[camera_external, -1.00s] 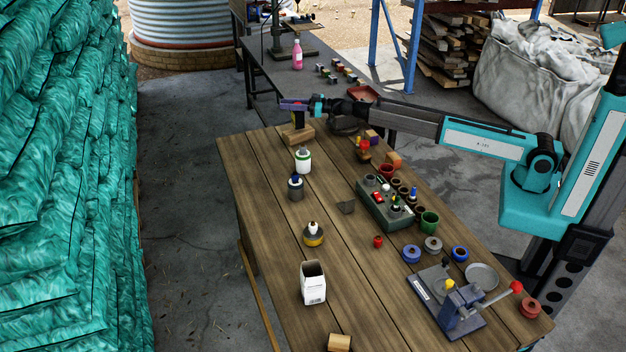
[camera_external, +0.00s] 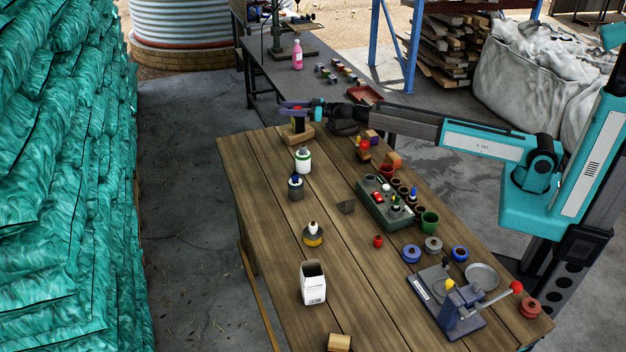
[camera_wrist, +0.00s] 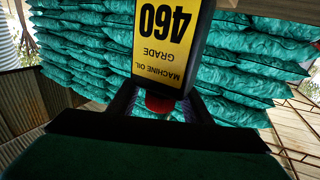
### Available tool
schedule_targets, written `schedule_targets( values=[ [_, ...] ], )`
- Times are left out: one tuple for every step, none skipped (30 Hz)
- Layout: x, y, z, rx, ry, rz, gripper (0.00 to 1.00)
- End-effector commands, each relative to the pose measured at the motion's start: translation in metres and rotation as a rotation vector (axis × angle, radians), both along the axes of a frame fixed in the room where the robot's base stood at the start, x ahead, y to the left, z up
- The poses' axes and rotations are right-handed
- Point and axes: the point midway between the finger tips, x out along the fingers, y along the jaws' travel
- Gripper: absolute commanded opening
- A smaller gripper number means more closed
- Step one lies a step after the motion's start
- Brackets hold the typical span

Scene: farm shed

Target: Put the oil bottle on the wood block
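The oil bottle is dark with a red cap and a yellow "460 grade machine oil" label; it fills the top middle of the wrist view (camera_wrist: 163,40) and appears upside down there. In the external view the bottle (camera_external: 299,125) is small and upright over the wood block (camera_external: 297,138), at the far end of the workbench. Its base looks at or just above the block's top; I cannot tell whether they touch. My gripper (camera_external: 297,108) is shut around the bottle's neck and red cap, with the fingers on either side in the wrist view (camera_wrist: 160,103).
On the workbench (camera_external: 270,215), a white-and-green bottle (camera_external: 303,160) and a grey bottle (camera_external: 295,187) stand nearer than the block. Small pots and a grey tool holder (camera_external: 385,205) lie to the right. A second table (camera_external: 290,77) stands behind.

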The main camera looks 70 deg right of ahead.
Motion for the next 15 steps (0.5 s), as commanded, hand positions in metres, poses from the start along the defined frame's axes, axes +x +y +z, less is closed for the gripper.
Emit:
schedule_targets(
  values=[
    [0.0000,0.0000,-0.0001,0.000,0.000,0.000,0.44],
    [0.0000,-0.0001,-0.0001,0.000,0.000,0.000,0.44],
    [0.0000,0.0000,-0.0001,0.000,0.000,0.000,0.44],
    [0.0000,0.0000,-0.0001,0.000,0.000,0.000,0.44],
    [0.0000,0.0000,-0.0001,0.000,0.000,0.000,0.44],
    [0.0000,0.0000,-0.0001,0.000,0.000,0.000,0.44],
    [0.0000,0.0000,0.0000,0.000,0.000,0.000,0.44],
    [0.0000,0.0000,0.0001,0.000,0.000,0.000,0.44],
    [0.0000,0.0000,0.0004,0.000,0.000,0.000,0.44],
    [0.0000,0.0000,0.0007,0.000,0.000,0.000,0.44],
    [0.0000,0.0000,0.0011,0.000,0.000,0.000,0.44],
    [0.0000,0.0000,0.0017,0.000,0.001,0.000,0.44],
    [0.0000,0.0000,0.0023,0.000,0.001,0.000,0.44],
    [0.0000,0.0000,0.0029,0.000,0.001,0.000,0.44],
    [0.0000,0.0000,0.0039,0.000,0.001,0.000,0.44]
  ],
)
